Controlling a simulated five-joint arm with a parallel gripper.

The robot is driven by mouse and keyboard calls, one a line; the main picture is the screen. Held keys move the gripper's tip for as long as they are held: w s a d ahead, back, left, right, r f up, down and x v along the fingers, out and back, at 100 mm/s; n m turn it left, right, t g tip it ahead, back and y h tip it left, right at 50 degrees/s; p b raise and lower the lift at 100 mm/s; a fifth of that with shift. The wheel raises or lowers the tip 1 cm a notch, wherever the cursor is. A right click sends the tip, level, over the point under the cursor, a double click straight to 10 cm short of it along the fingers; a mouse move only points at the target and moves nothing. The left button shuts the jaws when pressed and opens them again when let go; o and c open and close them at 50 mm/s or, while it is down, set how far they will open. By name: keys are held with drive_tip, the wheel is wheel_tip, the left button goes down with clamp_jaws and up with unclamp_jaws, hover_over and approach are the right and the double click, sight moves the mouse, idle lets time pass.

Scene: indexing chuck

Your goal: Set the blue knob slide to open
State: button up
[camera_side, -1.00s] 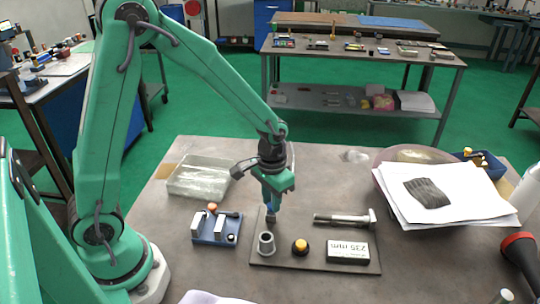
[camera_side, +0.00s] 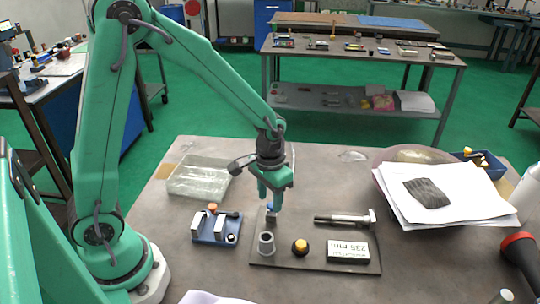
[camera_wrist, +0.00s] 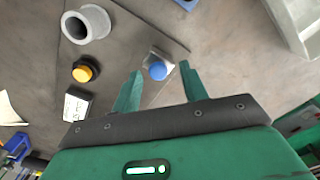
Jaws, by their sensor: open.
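The blue knob (camera_wrist: 157,71) shows in the wrist view on a small metal slide at the edge of a dark plate (camera_wrist: 130,35). It lies between and just beyond the fingertips of my gripper (camera_wrist: 160,72). My gripper is open and empty. In the side view my gripper (camera_side: 274,203) is above the back edge of the plate, and the blue knob (camera_side: 270,207) shows just under its fingers. Whether the fingers touch the knob I cannot tell. Part of the slide is hidden, and I cannot read its position.
On the plate are a grey ring (camera_side: 267,243), an orange-yellow button (camera_side: 300,247) and a box labelled 235 mm (camera_side: 348,251). A bolt (camera_side: 344,218) lies to the right. A blue fixture (camera_side: 217,228) and a clear tray (camera_side: 198,177) stand to the left. Papers (camera_side: 445,195) lie at right.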

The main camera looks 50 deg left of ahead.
sight(268, 205)
wheel_tip(268, 205, up, 6)
drive_tip(key=shift+r, duration=0.5)
drive_tip(key=s+a+r+t, duration=0.3)
drive_tip(key=s+r+t, duration=0.2)
drive_tip(key=s+r, duration=0.7)
drive_tip(key=shift+s+a+t, duration=0.3)
drive_tip(key=shift+s, duration=0.6)
